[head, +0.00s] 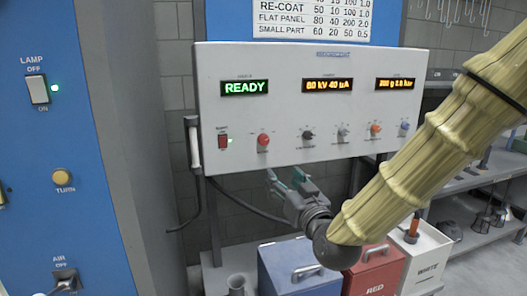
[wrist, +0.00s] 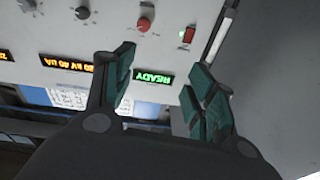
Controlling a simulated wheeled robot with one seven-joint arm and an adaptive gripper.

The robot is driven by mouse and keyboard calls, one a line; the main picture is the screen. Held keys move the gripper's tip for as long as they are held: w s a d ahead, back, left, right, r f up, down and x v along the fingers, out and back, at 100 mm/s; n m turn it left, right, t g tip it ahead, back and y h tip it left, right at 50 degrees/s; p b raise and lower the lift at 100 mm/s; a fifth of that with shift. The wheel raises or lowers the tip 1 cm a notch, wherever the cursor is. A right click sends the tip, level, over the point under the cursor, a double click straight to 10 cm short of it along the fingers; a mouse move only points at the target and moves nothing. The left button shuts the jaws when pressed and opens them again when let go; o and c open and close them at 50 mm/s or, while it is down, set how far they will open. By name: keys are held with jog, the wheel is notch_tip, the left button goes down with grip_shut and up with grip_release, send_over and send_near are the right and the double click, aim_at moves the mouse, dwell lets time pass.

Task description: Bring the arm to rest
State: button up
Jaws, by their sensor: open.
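My arm (head: 440,150) wears a ribbed tan sleeve and reaches in from the right in the head view. My gripper (head: 287,182) is open and empty, in front of the lower edge of the white control panel (head: 290,100). In the wrist view my gripper (wrist: 165,90) shows its teal-padded fingers spread apart, with the panel face upside down behind them. The green READY display (wrist: 153,76) appears between the fingers there. I cannot tell the exact gap between the fingers and the panel.
The panel carries a red rocker switch (head: 222,141) and several knobs, including a red one (head: 263,142). Below stand a blue bin (head: 298,268), a red bin (head: 375,270) and a white bin (head: 428,250). A blue cabinet (head: 60,150) stands left; shelves (head: 480,190) stand right.

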jog(key=s+d+f+m+g+h, duration=0.1)
jog(key=s+d+f+g, duration=0.15)
jog(key=f, duration=1.05)
jog(key=s+d+f+g+h, duration=0.1)
jog(key=s+d+f+g, duration=0.2)
jog(key=f, duration=0.9)
jog(key=s+d+f+m+g+h, duration=0.1)
jog(key=s+d+f+g, duration=0.2)
jog(key=f, duration=1)
jog(key=s+d+f+g+h, duration=0.1)
jog(key=s+d+f+g, duration=0.2)
jog(key=s+f, duration=0.4)
jog(key=s+d+f+m+g+h, duration=0.1)
jog(key=s+d+f+g, duration=0.2)
jog(key=s+f, duration=0.5)
jog(key=s+d+f+g+h, duration=0.1)
jog(key=s+d+f+g, duration=0.2)
jog(key=s, duration=1.4)
notch_tip(320, 180, down, 5)
jog(key=shift+r+m, duration=0.2)
jog(key=shift+m, duration=0.2)
